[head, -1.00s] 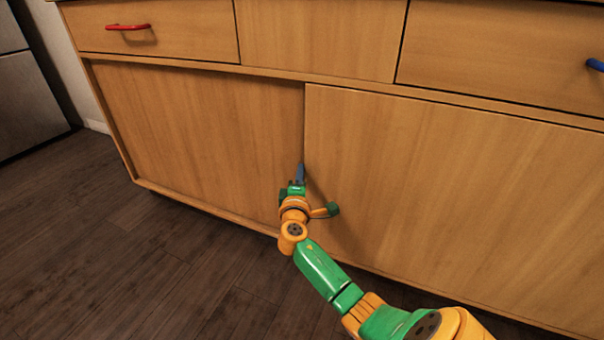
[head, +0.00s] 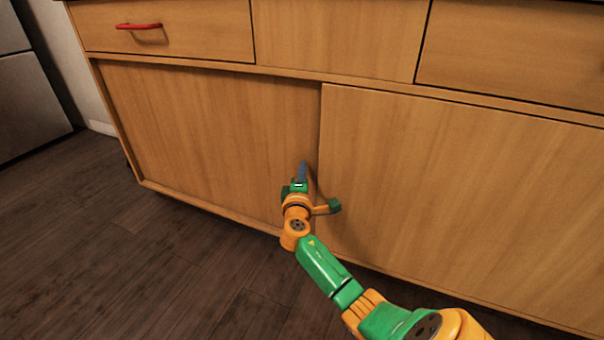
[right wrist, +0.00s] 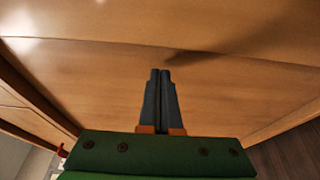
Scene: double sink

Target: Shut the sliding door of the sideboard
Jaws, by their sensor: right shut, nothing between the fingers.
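The wooden sideboard (head: 230,79) has two sliding door panels below its drawers. The right panel (head: 450,190) stands in front, and its left edge runs down near the middle of the head view. The left panel (head: 210,130) sits recessed behind it. My right gripper (head: 302,165) is shut and empty, in front of the left panel and a little left of the right panel's edge. In the right wrist view its dark fingertips (right wrist: 160,74) are together against a background of wood. I cannot tell whether they touch it. My left gripper is not in view.
A drawer with a red handle (head: 139,26) is at the upper left of the sideboard. A grey appliance (head: 28,85) stands at the far left. The dark wooden floor (head: 130,260) in front of the sideboard is clear at the left.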

